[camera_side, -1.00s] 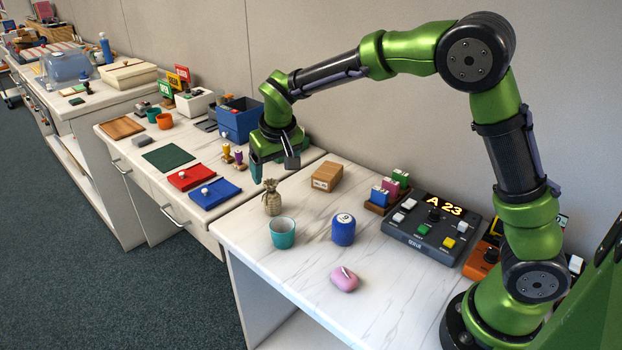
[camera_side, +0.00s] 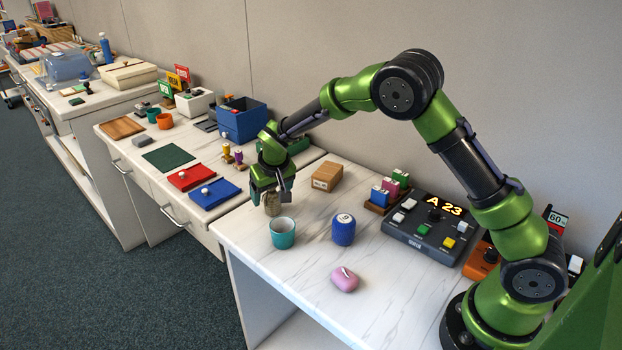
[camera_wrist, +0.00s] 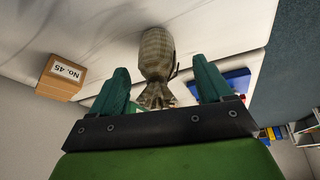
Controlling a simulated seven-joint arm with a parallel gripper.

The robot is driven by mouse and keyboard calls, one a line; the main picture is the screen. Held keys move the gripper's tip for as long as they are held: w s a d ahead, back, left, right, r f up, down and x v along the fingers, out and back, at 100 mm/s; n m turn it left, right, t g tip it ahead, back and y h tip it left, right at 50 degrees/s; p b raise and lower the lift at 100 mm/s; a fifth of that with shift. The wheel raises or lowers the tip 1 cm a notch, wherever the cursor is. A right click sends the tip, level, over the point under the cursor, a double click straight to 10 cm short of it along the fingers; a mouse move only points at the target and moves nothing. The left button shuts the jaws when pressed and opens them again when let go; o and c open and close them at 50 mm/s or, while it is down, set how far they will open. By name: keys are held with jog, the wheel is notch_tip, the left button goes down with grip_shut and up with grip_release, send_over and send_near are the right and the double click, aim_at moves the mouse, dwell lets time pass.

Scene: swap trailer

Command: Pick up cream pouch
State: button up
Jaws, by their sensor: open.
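The cream pouch (camera_side: 272,206) is a small sack with a gathered neck. It stands on the white marbled counter, and my gripper hides its upper part in the side view. In the wrist view the pouch (camera_wrist: 156,62) shows between and beyond my two green fingers, with its frayed neck nearest me. My gripper (camera_side: 271,190) is above and around the pouch's top. In the wrist view my gripper (camera_wrist: 160,82) is open, with a gap between each finger and the pouch's neck.
A teal cup (camera_side: 283,233) stands just in front of the pouch. A blue jar (camera_side: 343,229), a cardboard box (camera_side: 327,177) and a pink pouch (camera_side: 345,279) are nearby. A control panel (camera_side: 432,225) stands to the right. The counter's front left is clear.

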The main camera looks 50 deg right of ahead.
aim_at(272, 194)
jog(key=x, duration=0.3)
jog(key=shift+d+f, duration=0.15)
jog(key=shift+f, duration=0.2)
jog(key=c, duration=1.1)
